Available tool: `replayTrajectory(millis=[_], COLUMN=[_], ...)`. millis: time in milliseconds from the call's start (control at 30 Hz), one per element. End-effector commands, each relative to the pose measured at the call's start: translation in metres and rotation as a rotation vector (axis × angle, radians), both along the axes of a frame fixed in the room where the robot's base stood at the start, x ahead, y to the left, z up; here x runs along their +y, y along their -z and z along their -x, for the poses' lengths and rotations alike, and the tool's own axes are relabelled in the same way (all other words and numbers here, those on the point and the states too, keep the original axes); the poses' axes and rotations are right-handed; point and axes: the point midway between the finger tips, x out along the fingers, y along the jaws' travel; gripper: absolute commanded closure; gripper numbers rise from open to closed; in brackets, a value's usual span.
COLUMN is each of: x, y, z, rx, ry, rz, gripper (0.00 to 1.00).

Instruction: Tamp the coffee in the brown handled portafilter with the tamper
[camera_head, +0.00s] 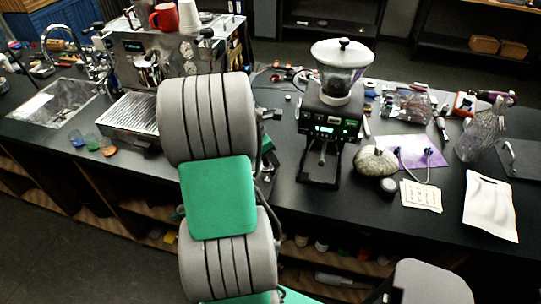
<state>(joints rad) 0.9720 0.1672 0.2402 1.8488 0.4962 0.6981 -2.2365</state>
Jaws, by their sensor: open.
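My gripper is not visible; my grey and green arm fills the middle of the view and hides part of the counter and the espresso machine's right side. I cannot make out a brown handled portafilter. A small dark round object (388,187) lies on the counter beside a pale ribbed round object; I cannot tell whether it is the tamper. The coffee grinder (341,95) stands upright on the counter right of my arm, with a dark part jutting from its front that I cannot identify.
The espresso machine (150,60) stands at the back left, with a red mug (164,17) on top. Small coloured cups (92,141) and a sink (60,105) are at left.

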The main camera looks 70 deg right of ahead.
Motion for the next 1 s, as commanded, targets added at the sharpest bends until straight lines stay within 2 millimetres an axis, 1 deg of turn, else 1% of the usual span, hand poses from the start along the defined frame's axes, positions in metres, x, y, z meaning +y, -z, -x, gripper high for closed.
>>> replayTrajectory(millis=[333,1000], x=[0.001,0.000], y=[0.001,-0.022], z=[0.001,0.000], rx=[0.002,0.001], ry=[0.000,-0.001], rz=[-0.004,-0.001], gripper=[0.56,0.56])
